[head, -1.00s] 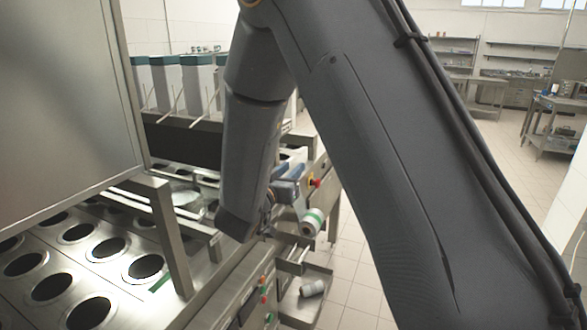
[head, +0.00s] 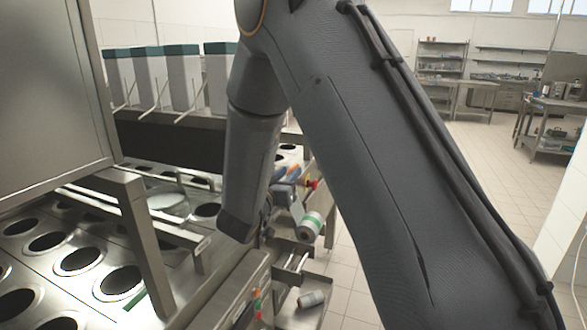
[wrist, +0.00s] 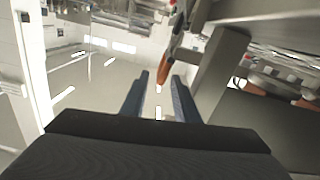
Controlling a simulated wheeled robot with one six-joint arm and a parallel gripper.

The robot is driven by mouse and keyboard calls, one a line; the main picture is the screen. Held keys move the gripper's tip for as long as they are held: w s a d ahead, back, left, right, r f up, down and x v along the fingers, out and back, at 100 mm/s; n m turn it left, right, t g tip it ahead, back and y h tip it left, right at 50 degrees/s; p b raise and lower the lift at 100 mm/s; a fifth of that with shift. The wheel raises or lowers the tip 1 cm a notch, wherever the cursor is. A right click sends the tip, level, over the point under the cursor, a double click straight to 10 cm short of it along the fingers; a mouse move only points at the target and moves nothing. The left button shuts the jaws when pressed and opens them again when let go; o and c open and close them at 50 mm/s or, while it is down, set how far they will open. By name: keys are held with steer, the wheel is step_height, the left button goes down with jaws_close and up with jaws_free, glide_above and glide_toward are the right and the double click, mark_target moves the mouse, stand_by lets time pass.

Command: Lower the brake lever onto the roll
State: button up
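The brake lever (wrist: 164,74) shows in the wrist view as a thin bar with an orange grip end. The grip end lies between the tips of my gripper (wrist: 160,82), with gaps showing on both sides. My gripper is open. In the head view my gripper (head: 285,182) is partly hidden behind my wrist, with a bit of orange at its tips. The roll (head: 309,226), white with a green band, sits just below and right of my gripper at the machine's end. Whether the lever touches the roll cannot be told.
A red knob (head: 313,184) on the machine is close to the right of my gripper. A grey roll (head: 311,299) lies on a lower tray. The metal plate with round holes (head: 75,230) fills the left. Tiled floor (head: 350,285) is open to the right.

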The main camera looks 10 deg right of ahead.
steer(key=shift+p+x, duration=0.35)
steer(key=shift+x, duration=1.75)
steer(key=shift+c, duration=0.4)
jaws_close()
